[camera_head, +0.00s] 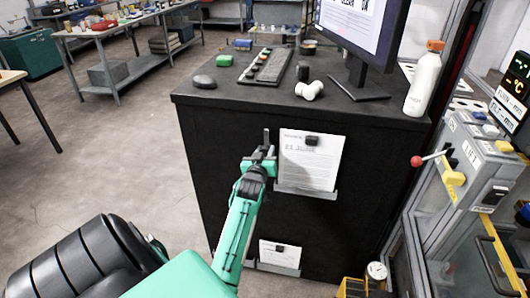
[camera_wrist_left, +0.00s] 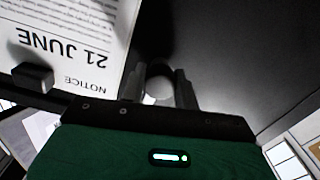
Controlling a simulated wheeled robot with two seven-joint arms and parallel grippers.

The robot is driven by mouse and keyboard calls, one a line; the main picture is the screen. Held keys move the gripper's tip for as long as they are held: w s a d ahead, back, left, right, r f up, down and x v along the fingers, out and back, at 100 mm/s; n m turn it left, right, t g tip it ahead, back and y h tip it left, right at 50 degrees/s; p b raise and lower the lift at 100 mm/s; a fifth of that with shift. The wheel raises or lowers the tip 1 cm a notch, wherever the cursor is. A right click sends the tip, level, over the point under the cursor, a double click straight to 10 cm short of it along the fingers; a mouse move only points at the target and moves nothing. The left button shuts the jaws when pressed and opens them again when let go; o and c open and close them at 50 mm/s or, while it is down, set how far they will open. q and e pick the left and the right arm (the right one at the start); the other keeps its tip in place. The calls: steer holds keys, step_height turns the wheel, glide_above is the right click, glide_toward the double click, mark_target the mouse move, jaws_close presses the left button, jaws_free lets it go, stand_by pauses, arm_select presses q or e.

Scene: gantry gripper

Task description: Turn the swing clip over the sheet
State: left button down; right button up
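The upper sheet (camera_head: 311,162), a white notice reading 21 June, stands against the dark front of the cabinet in a grey holder. It also shows upside down in the left wrist view (camera_wrist_left: 75,40). A small dark block (camera_head: 311,140) sits at its top edge. The swing clip (camera_head: 266,135) looks like a dark upright bar just left of the sheet, not across it. My left gripper (camera_head: 262,158) is at its lower part. In the left wrist view its fingers flank a rounded grey piece (camera_wrist_left: 158,82) and appear shut on it. My right gripper is out of view.
A lower sheet (camera_head: 279,256) with its own dark block is below. A machine with a red-knobbed lever (camera_head: 417,161) stands at the right.

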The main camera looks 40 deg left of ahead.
arm_select(q)
steer(key=shift+m, duration=0.4)
steer(key=shift+m+p, duration=0.45)
steer(key=shift+m, duration=0.15)
steer(key=m+p, duration=0.1)
steer(key=m, duration=0.1)
steer(key=shift+r+m, duration=0.1)
steer(key=shift+m, duration=0.2)
steer(key=m, duration=0.3)
steer(key=shift+m+p, duration=0.3)
steer(key=m, duration=0.6)
steer(key=shift+p, duration=0.35)
steer(key=shift+m, duration=1.8)
steer(key=c, duration=1.1)
jaws_free()
